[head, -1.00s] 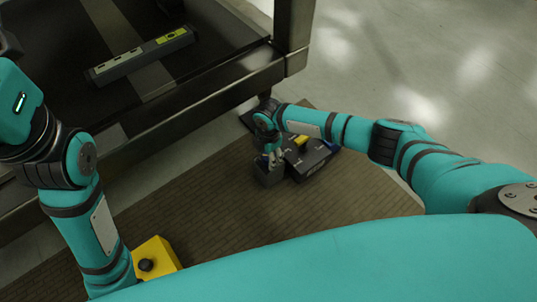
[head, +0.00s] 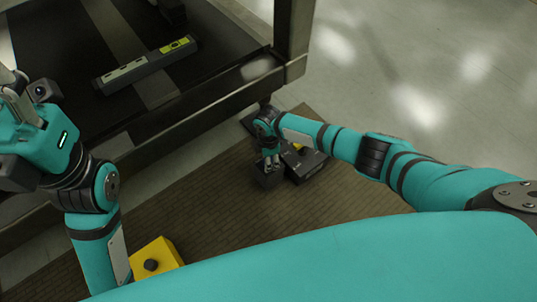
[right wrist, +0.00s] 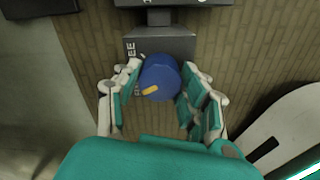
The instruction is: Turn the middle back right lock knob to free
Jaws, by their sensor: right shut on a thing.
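A blue round knob (right wrist: 160,77) with a yellow mark on its lower left shows in the right wrist view. It sits on a dark grey box (right wrist: 172,45) with white letters, partly hidden, of which "EE" can be read. My right gripper (right wrist: 156,95) has its fingers on both sides of the knob and is shut on it. In the head view my right gripper (head: 271,163) is over the small dark box (head: 267,179), and the knob is hidden there. My left gripper (head: 15,95) is at the left edge, away from the box; its fingers are only partly in view.
A dark metal frame (head: 200,113) with a grey and yellow bar (head: 147,66) on its bed stands behind the box. A larger dark case (head: 306,165) is beside the box. A yellow box with a black button (head: 157,258) stands on the brown mat (head: 210,215). Floor at the right is clear.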

